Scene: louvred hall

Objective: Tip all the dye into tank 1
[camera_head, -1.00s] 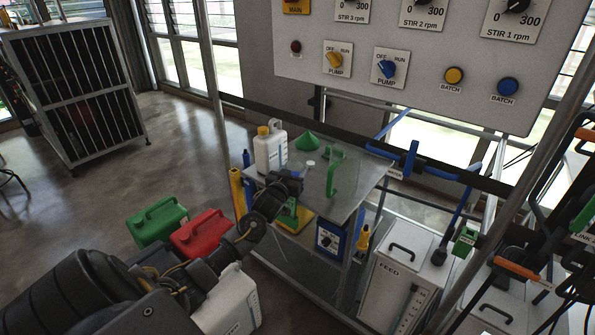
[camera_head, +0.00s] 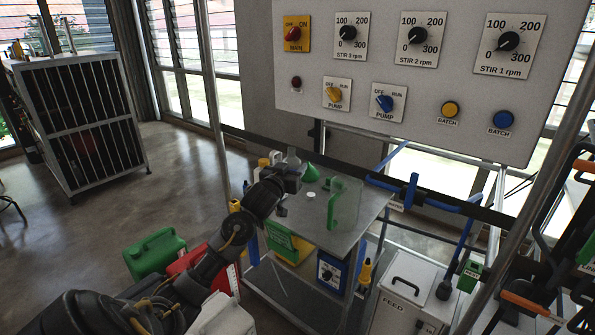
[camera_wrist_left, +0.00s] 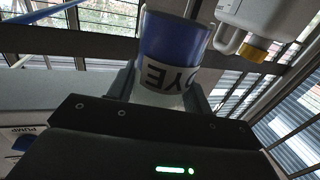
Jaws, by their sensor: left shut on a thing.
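My left gripper (camera_head: 293,172) is shut on the dye vessel (camera_head: 292,156), above the back left of the metal cart. In the left wrist view the vessel (camera_wrist_left: 172,45) has a broad blue band and a white label ending in "YE", seen upside down, between the fingers. Its mouth and contents are hidden. No tank marked 1 can be made out. My right gripper is not in view.
A white jug with a yellow cap (camera_wrist_left: 254,53) is close by the vessel. A FEED box (camera_head: 408,290) stands right. The control panel (camera_head: 380,60) hangs above.

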